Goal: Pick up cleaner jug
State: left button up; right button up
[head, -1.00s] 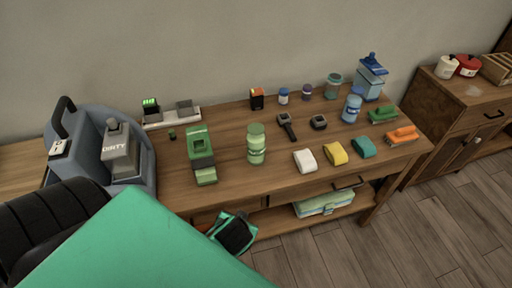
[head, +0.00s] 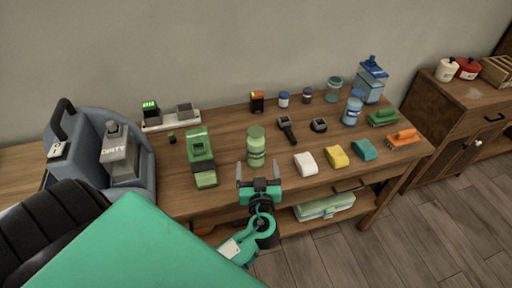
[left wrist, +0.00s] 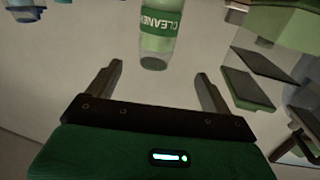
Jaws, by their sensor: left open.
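The cleaner jug (head: 256,150) is a light green bottle with a darker green lid, upright near the front edge of the wooden table. In the left wrist view the jug (left wrist: 157,28) shows its green "CLEANER" label, just beyond the fingertips and roughly centred between them; its top is cut off. My left gripper (head: 259,170) is open and empty at the table's front edge, right in front of the jug. It also shows in the left wrist view (left wrist: 158,73), with a finger on each side. My right gripper is not in view.
A green device (head: 201,160) stands left of the jug. A white block (head: 305,163), a yellow block (head: 336,156) and a teal block (head: 365,149) lie to the right. A dark tool (head: 287,129) lies behind. A grey machine (head: 90,140) is at the far left.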

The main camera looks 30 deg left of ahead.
aim_at(256, 146)
pick_arm(q)
jog(key=p+x, duration=0.1)
jog(key=x, duration=0.3)
jog(key=p+x, duration=0.1)
jog(key=x, duration=0.3)
jog(key=shift+w+r+p, duration=0.25)
jog(key=shift+w+p, duration=0.05)
jog(key=shift+w, duration=0.05)
jog(key=p+x, duration=0.2)
jog(key=x, duration=0.2)
jog(key=shift+w, duration=0.25)
jog(key=shift+w+a+f+p, duration=0.2)
jog(key=shift+w+a+p, duration=0.05)
jog(key=shift+w+p, duration=0.1)
jog(key=c, duration=1.3)
jog(key=shift+c, duration=0.3)
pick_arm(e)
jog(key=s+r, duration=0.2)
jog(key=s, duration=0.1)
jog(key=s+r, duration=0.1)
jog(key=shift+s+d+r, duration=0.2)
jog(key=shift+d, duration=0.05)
pick_arm(q)
jog(key=shift+r, duration=0.15)
